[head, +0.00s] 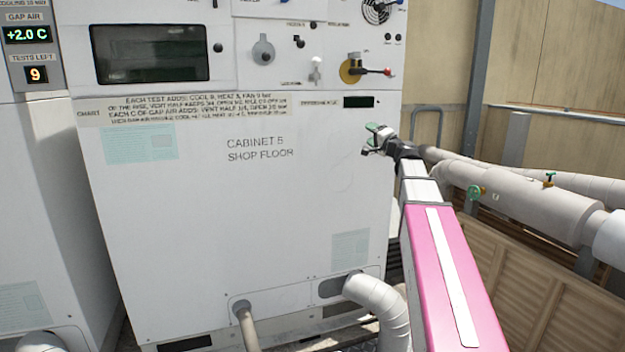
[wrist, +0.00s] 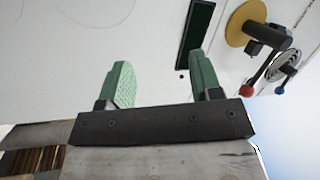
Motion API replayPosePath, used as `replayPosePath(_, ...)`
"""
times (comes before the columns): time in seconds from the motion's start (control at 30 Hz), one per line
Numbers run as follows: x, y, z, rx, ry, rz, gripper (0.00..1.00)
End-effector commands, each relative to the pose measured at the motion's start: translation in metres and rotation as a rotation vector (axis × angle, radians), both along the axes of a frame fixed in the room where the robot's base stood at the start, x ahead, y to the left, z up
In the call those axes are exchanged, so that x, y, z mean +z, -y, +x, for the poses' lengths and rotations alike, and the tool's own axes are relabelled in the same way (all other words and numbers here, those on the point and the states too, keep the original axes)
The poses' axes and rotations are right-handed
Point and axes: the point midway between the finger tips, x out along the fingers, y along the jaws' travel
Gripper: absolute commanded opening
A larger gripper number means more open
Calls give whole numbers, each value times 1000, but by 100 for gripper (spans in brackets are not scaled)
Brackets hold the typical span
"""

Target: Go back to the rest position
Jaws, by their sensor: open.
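My gripper (head: 374,138) is at the end of my pink and white arm, in front of the right part of the white cabinet (head: 200,220) labelled "CABINET 5 SHOP FLOOR". In the wrist view my gripper (wrist: 158,85) shows two green fingers spread apart with nothing between them. It is below the small dark display (head: 358,102) and the yellow dial with a red-tipped lever (head: 352,71). In the wrist view the display (wrist: 195,40) is close beyond the right finger, and the dial (wrist: 243,22) is further right. I cannot tell whether the fingers touch the panel.
The cabinet's upper panel has a grey knob (head: 263,51), a white switch (head: 316,70) and a large dark screen (head: 150,53). Another unit (head: 28,45) on the left reads "+2.0 C" and "9". Insulated pipes (head: 530,200) and a slatted box (head: 540,285) stand to the right of my arm.

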Motion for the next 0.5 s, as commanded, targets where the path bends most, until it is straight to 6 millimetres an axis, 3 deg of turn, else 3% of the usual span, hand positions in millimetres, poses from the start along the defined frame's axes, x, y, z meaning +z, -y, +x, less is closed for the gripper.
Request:
replayPosePath(0.03,-33,-14,-8,23,-46,-57,59)
replayPosePath(0.2,-136,-49,-32,104,-204,-269,59)
replayPosePath(0.37,-232,-73,-67,185,-368,-467,59)
replayPosePath(0.5,-312,-85,-108,258,-526,-643,59)
